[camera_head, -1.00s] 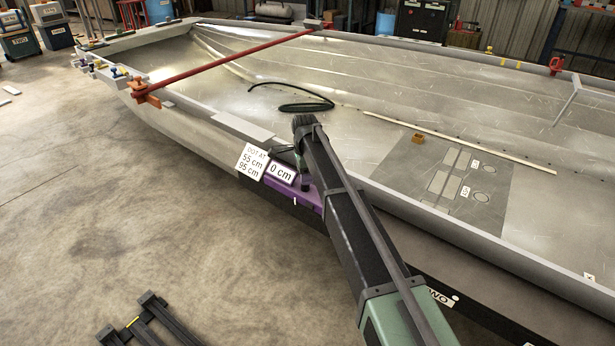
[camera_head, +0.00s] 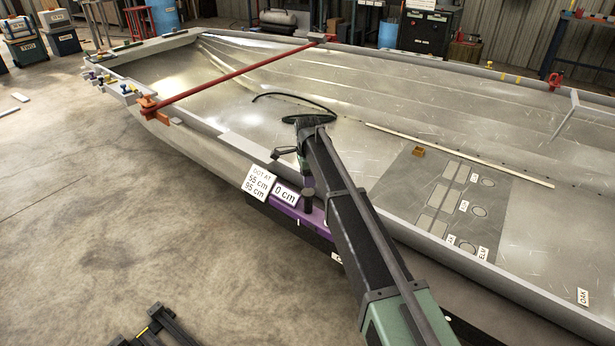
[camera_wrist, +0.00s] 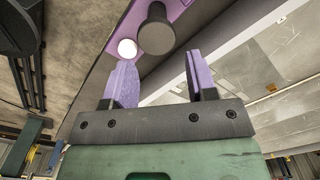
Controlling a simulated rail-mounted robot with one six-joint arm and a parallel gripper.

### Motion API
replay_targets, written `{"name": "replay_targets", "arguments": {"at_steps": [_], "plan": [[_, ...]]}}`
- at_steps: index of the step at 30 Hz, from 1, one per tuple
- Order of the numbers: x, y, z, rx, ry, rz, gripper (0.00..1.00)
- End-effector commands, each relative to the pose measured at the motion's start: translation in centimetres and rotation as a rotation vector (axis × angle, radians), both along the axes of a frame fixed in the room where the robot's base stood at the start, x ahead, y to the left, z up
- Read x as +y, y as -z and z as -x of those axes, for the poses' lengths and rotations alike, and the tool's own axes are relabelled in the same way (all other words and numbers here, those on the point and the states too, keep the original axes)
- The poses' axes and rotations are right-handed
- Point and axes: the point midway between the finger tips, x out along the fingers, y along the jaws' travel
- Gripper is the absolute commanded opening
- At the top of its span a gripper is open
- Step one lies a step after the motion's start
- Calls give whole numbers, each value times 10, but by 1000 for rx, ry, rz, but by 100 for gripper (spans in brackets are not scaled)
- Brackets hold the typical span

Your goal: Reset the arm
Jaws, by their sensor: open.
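My gripper (camera_wrist: 160,78) shows in the wrist view with its two purple fingers wide apart and nothing between them. Beyond the fingertips are a dark round knob (camera_wrist: 156,30) and a white disc (camera_wrist: 127,48), next to a purple strip (camera_wrist: 178,8). In the head view my arm (camera_head: 345,215) reaches up from the lower right across the near hull edge, with its upper end over the hull. The gripper's fingers cannot be made out there.
The open metal hull (camera_head: 400,110) fills the middle and right. A red bar (camera_head: 235,75) crosses it. A black hose (camera_head: 300,105), a small brown block (camera_head: 418,152) and a marked panel (camera_head: 425,215) lie inside. Signs (camera_head: 262,183) stand at the near edge. Floor at left is mostly clear.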

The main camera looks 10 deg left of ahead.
Motion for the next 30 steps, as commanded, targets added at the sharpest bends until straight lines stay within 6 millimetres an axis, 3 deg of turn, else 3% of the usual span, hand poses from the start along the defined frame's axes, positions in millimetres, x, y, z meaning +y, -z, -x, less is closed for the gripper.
{"name": "replay_targets", "arguments": {"at_steps": [1,3,13,17,20,24,27,30], "plan": [[0,-18,0,0,0,0,52],[0,-22,0,0,0,0,52],[0,-18,0,0,-8,0,52],[-1,-18,2,1,-193,1,52],[-20,-18,46,1,-532,1,52],[-113,-18,151,2,-1013,2,52],[-173,-18,215,2,-1213,1,52],[-220,-18,271,1,-1315,1,52]]}}
